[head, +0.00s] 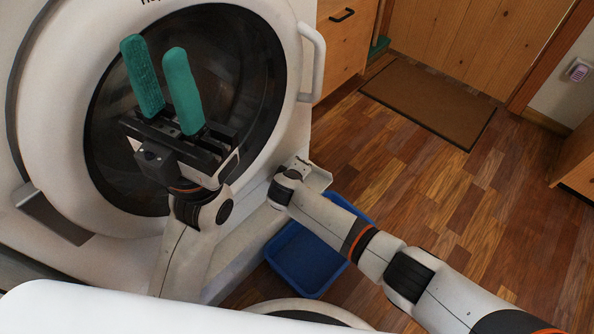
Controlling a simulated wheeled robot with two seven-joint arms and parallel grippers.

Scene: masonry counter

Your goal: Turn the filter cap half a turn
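The filter cap cannot be made out. A small pale open flap or bracket (318,176) shows at the lower right of the white washer (285,222), next to my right wrist. My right arm reaches in from the lower right, and its wrist is close to the washer's lower front. The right gripper's fingers are hidden there. My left gripper (154,48) is raised in front of the round dark door glass, with its two green fingers pointing up and apart. Nothing is between them.
A blue tray (298,279) lies on the wooden floor beneath my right forearm. The washer door's white handle (318,62) sticks out on the right. A brown mat (430,102) lies before a wooden door (480,45). A wooden cabinet (344,50) stands beside the washer.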

